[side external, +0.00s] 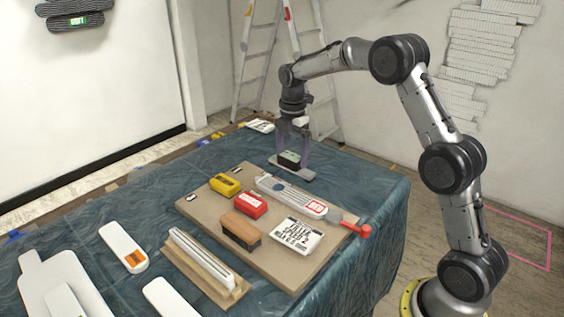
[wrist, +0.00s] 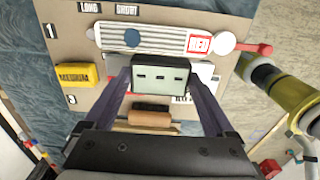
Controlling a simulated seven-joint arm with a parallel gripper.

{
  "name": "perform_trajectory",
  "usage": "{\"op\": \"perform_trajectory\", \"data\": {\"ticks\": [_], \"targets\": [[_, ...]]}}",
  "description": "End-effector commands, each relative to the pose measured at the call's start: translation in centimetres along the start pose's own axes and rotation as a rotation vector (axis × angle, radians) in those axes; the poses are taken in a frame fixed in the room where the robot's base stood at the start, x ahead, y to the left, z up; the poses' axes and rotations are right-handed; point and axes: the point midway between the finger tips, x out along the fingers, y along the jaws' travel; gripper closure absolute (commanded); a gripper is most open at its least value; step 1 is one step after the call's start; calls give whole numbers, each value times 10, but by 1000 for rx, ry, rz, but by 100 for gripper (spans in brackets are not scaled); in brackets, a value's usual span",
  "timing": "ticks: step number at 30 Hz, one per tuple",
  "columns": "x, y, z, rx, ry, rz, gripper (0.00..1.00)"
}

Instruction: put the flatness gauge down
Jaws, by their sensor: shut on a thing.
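My gripper (side external: 292,150) is shut on a small block with a pale green face and dark edges, which I take as the flatness gauge (side external: 289,158). In the wrist view the gauge (wrist: 160,76) sits between the two fingers, its pale face with several dark slots toward the camera. In the side view a flat grey plate (side external: 303,175) shows directly under the gauge, near the far edge of the brown board. I cannot tell whether the plate belongs to the gauge or whether it touches the cloth.
The brown board (side external: 270,268) holds a long white striped tool (side external: 285,195), a yellow block (side external: 225,184), a red block (side external: 251,205), a wooden-topped block (side external: 241,230) and a white lettered card (side external: 297,236). Blue cloth (side external: 365,185) is clear to the right of the gripper.

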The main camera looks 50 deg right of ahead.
Motion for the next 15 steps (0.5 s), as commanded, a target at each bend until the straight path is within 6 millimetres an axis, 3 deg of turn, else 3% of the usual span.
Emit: {"op": "perform_trajectory", "data": {"ticks": [6,15], "targets": [[-18,-42,-11,0,0,-1,85],[-31,-70,-20,-4,0,-1,85]]}}
